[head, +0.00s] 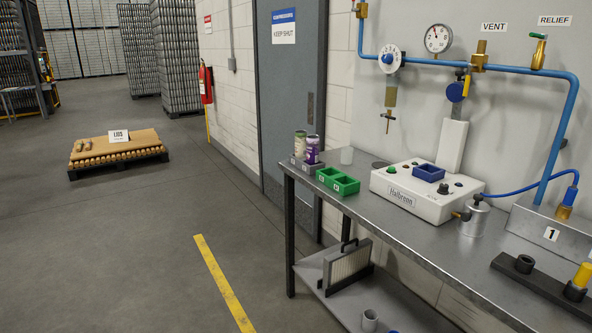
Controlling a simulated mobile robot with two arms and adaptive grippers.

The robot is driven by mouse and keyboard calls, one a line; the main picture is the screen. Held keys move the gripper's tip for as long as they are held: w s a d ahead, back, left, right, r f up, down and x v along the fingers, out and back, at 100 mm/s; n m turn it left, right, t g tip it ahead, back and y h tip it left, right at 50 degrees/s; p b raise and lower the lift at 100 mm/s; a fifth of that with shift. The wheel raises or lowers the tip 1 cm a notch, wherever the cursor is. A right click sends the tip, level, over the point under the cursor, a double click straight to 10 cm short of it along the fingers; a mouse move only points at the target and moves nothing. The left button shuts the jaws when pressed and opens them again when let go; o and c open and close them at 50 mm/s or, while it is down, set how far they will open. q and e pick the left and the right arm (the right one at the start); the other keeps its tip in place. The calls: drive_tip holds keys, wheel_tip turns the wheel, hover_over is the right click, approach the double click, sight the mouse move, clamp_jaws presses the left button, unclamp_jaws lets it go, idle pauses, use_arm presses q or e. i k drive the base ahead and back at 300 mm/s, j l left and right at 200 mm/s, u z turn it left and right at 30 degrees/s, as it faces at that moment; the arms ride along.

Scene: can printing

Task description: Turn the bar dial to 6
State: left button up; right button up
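A round white dial (389,58) with a blue knob at its centre sits on the blue pipe at the wall, above the table. Its markings are too small to read, so its setting cannot be told. A round pressure gauge (438,38) with a white face stands to its right on the same pipe. Its scale cannot be read either. I cannot tell from lettering which of them is marked in bar. Neither of my grippers is in view.
A white Halbrenn machine (422,190) stands on the metal table (390,220) below the pipe. Nearby are green trays (338,181), cans (312,149) and a metal canister (475,215). The floor before the table is clear.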

sight(387, 58)
drive_tip(key=i, duration=0.95)
drive_tip(key=i+l+u, duration=0.1)
drive_tip(key=i, duration=0.85)
